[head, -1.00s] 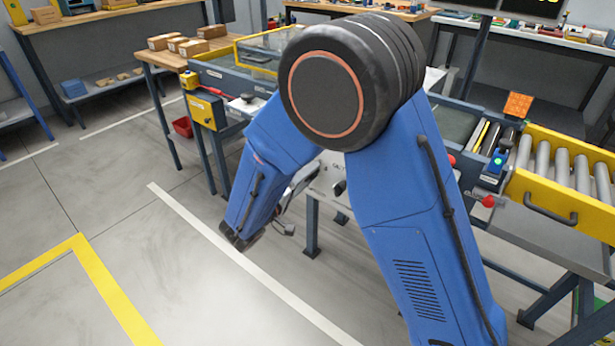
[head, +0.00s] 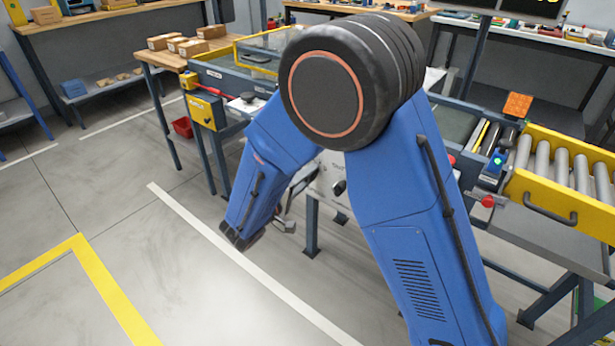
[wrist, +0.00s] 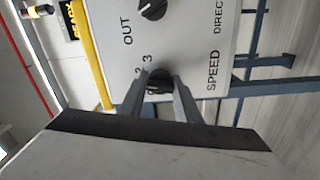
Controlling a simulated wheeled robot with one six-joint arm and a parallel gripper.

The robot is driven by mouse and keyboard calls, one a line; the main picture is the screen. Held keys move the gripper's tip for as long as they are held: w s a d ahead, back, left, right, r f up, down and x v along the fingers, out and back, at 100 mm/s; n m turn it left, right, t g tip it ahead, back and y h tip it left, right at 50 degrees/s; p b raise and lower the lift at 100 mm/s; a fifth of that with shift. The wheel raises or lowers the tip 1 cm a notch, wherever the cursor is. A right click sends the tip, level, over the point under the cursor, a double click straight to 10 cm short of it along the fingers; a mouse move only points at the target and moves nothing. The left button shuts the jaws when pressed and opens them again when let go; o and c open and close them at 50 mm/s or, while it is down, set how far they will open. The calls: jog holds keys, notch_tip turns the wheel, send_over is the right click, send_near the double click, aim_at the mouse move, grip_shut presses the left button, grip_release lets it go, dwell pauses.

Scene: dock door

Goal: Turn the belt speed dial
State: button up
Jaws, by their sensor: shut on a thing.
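The belt speed dial (wrist: 160,79) is a black knob on a pale panel (wrist: 190,45), beside the word SPEED in the wrist view. My gripper (wrist: 160,88) has one finger on each side of the dial and is shut on it. The fingers hide part of the dial and its scale; the figures 2 and 3 show to its left, and the pointer's setting cannot be read. In the head view the panel (head: 325,178) shows partly behind my arm, and my fingertips cannot be made out.
A second black knob (wrist: 152,8) sits near the word OUT. A yellow edge (wrist: 92,55) runs along the panel's left. In the head view, a roller conveyor (head: 565,170) stands at right and a table with boxes (head: 185,45) at back left. The floor at left is clear.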

jog(key=n, duration=1)
jog(key=shift+f+n, duration=0.1)
jog(key=shift+n, duration=2.1)
jog(key=o, duration=1)
jog(key=shift+o, duration=0.2)
jog(key=shift+s+a, duration=0.1)
jog(key=v, duration=1.7)
